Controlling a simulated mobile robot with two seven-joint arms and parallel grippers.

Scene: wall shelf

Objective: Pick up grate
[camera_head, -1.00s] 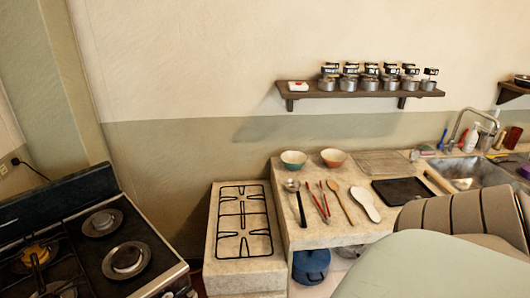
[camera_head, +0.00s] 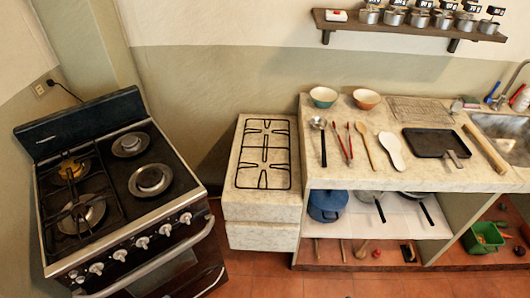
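A black wire grate (camera_head: 264,154) lies flat on top of a low stone block (camera_head: 262,206), between the stove and the counter. The black stove (camera_head: 118,190) stands at the left; another dark grate (camera_head: 70,198) covers its left burners, while its right burners are bare. A wire rack (camera_head: 420,110) lies at the back of the counter. Neither of my grippers shows in the head view.
The stone counter (camera_head: 330,172) right of the block holds two bowls (camera_head: 345,97), several utensils (camera_head: 355,142) and a black tray (camera_head: 433,143). A blue pot (camera_head: 327,204) stands on the shelf below. The tiled floor (camera_head: 262,272) in front is clear.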

